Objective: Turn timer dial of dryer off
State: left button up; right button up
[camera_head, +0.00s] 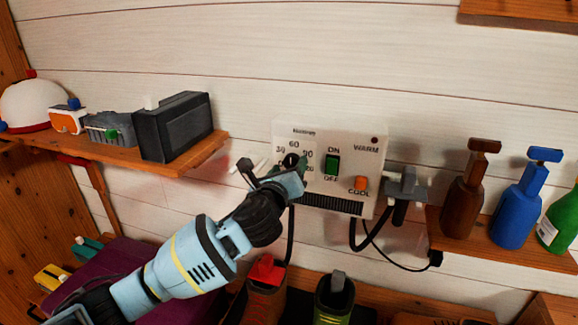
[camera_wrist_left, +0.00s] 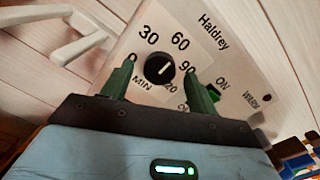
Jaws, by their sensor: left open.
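The dryer is a white panel (camera_head: 340,135) on the wall, with a black round timer dial (camera_head: 291,160) at its left. Minute numbers ring the dial, which also shows in the left wrist view (camera_wrist_left: 160,70). Its white pointer mark leans to the upper right, roughly between 60 and 90. My left gripper (camera_head: 272,168) is open at the dial. In the left wrist view its two green fingertips (camera_wrist_left: 161,67) stand on either side of the dial, with a gap on each side. Whether they reach its depth is unclear. My right gripper is not in view.
A green ON/OFF switch (camera_head: 332,165) and orange COOL switch (camera_head: 361,184) sit right of the dial. A grey fixture (camera_head: 405,186) with black cables hangs beside the panel. Shelves hold a dark box (camera_head: 173,127) at left and bottles (camera_head: 515,208) at right. Boots (camera_head: 334,297) stand below.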

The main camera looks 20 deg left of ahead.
pick_arm(q)
jog(key=shift+w, duration=0.65)
jog(key=c, duration=1)
